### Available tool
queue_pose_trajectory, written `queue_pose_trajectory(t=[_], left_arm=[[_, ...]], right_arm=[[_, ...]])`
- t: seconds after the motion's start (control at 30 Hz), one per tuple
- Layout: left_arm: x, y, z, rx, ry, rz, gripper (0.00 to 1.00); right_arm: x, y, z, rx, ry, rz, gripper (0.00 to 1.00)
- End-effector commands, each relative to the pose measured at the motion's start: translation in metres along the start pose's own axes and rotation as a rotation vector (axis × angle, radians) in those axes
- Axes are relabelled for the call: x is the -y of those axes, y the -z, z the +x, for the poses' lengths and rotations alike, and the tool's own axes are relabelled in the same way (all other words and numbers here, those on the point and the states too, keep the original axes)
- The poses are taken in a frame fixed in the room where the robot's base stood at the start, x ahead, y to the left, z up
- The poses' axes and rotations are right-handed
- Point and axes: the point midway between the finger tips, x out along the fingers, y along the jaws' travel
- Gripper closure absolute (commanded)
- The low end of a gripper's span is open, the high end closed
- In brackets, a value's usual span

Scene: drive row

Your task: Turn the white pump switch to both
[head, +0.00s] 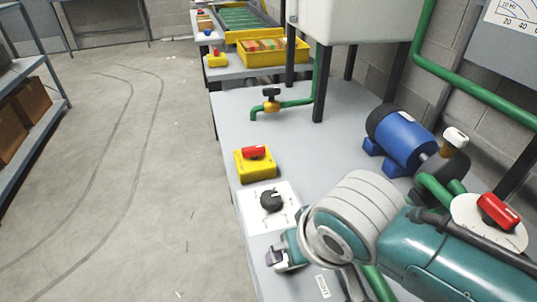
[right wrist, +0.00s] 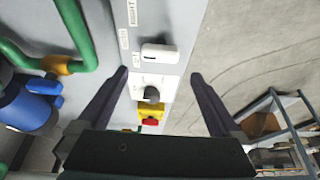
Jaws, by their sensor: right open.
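The white switch (right wrist: 159,53) is a rounded white handle on the grey bench top, in the right wrist view. In the head view my right wrist hides the switch; a label (head: 322,286) shows just below. My left gripper is out of view.
A black knob (head: 271,200) on a white plate and a yellow box (head: 255,165) with a red switch stand close by. A blue motor (head: 402,138), green pipes and a red-handled dial (head: 497,212) are at the right. Open floor (head: 110,170) lies left.

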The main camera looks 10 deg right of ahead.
Motion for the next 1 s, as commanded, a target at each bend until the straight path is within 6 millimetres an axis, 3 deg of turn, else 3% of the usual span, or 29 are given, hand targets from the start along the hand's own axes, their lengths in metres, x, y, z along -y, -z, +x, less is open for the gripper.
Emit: queue_pose_trajectory(t=[0.03,0.2,0.77,0.87,1.0], left_arm=[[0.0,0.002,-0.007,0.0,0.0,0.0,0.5],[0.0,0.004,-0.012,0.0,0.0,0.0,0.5],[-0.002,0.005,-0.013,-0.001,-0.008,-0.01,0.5],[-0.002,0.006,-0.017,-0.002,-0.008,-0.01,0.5],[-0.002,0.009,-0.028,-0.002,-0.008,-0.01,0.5]], right_arm=[[0.0,0.001,-0.011,0.0,0.001,0.0,0.0],[0.0,0.0,-0.025,0.0,0.001,0.0,0.0],[0.001,-0.002,-0.029,0.002,0.004,-0.001,0.0],[0.002,-0.011,-0.043,0.012,0.02,-0.005,0.0],[-0.004,-0.036,-0.084,0.037,0.05,-0.025,0.0]])
